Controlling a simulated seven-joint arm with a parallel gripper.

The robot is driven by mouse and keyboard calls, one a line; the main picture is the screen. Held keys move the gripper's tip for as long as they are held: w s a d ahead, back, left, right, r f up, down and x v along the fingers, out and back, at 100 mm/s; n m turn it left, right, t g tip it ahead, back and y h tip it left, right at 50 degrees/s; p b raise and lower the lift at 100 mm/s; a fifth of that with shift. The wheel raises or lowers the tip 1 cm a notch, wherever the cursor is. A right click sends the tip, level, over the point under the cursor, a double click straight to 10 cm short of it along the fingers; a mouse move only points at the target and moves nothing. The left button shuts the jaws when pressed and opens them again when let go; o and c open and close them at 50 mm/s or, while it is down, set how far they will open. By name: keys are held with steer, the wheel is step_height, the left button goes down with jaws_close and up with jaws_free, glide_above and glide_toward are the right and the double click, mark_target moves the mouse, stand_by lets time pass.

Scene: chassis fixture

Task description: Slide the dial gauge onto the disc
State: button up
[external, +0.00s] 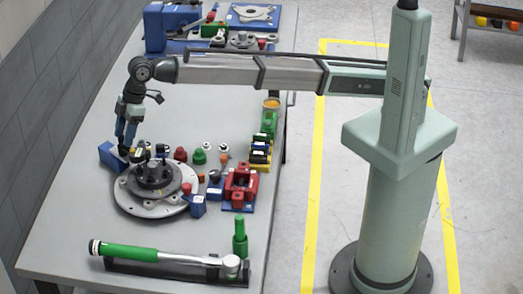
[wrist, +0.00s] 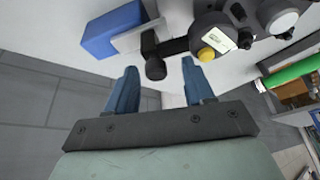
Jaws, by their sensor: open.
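The disc (external: 128,203) is a wide, pale round plate on the table with a dark hub (external: 154,173) on top. My gripper (external: 125,149) points down at the disc's back left edge, beside a blue block (external: 111,156). In the wrist view my gripper (wrist: 159,70) is open, its two blue fingers apart. A short black knob (wrist: 154,66) shows between or just beyond the fingertips; I cannot tell its depth. A dark bar joins it to a round dark body (wrist: 214,32) with a white label and yellow button, possibly the dial gauge. I cannot identify the gauge surely.
Red and green knobs (external: 198,157) stand behind the disc. A red fixture (external: 241,183) stands to its right. A green-handled wrench (external: 130,252) lies in front. The table's left part is clear. The blue block also shows in the wrist view (wrist: 112,29).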

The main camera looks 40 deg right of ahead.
steer(key=v, duration=1.3)
steer(key=shift+d+r, duration=0.2)
steer(key=shift+r, duration=0.1)
steer(key=shift+w, duration=0.15)
